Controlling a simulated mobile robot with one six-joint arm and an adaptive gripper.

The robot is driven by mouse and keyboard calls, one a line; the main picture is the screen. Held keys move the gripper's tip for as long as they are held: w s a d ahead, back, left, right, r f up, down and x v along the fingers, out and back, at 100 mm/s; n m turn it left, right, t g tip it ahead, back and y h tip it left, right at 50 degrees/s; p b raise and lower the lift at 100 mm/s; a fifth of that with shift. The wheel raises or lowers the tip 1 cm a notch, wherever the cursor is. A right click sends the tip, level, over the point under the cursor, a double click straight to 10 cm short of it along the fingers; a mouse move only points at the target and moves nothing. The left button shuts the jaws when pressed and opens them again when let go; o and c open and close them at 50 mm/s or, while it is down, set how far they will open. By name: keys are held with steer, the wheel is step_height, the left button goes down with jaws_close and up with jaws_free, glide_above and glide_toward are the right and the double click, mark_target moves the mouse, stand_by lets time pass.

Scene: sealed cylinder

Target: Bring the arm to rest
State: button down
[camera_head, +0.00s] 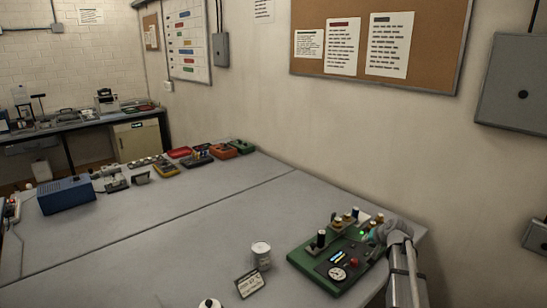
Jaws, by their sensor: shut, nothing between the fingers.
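My grey arm (400,262) rises at the lower right, in front of the right end of the grey table (190,230). A teal part (375,234) shows at its upper end, over the edge of a green device (318,262). I cannot make out any gripper fingers. A small white cylinder (261,256) stands upright on the table, left of the green device and apart from my arm.
The green device carries knobs, a dial and a lit green lamp. A blue box (66,194) and several coloured trays (167,169) stand farther back. The table's middle is clear. A wall runs along the right.

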steer(key=s+a+f+n+g, duration=0.1)
steer(key=s+a, duration=0.2)
steer(key=a, duration=0.1)
steer(key=s+a+f+n+g, duration=0.1)
steer(key=s+a, duration=0.2)
steer(key=a, duration=0.1)
steer(key=s+a+f+n+g, duration=0.1)
steer(key=s+a+g, duration=0.1)
steer(key=s+a, duration=0.2)
steer(key=shift+a+f, duration=0.15)
steer(key=shift+a, duration=0.4)
steer(key=s+a+n+g, duration=0.1)
steer(key=s+a, duration=0.1)
steer(key=s, duration=0.3)
steer(key=s+a+f+n+g+h, duration=0.1)
steer(key=s+a+g, duration=0.1)
steer(key=s+a, duration=0.1)
steer(key=s+a+g+h, duration=0.1)
steer(key=s+a, duration=0.2)
steer(key=s, duration=0.3)
steer(key=shift+s+a+f+n+g, duration=0.25)
steer(key=shift+s+f+n+g, duration=0.05)
steer(key=shift+f+n, duration=0.1)
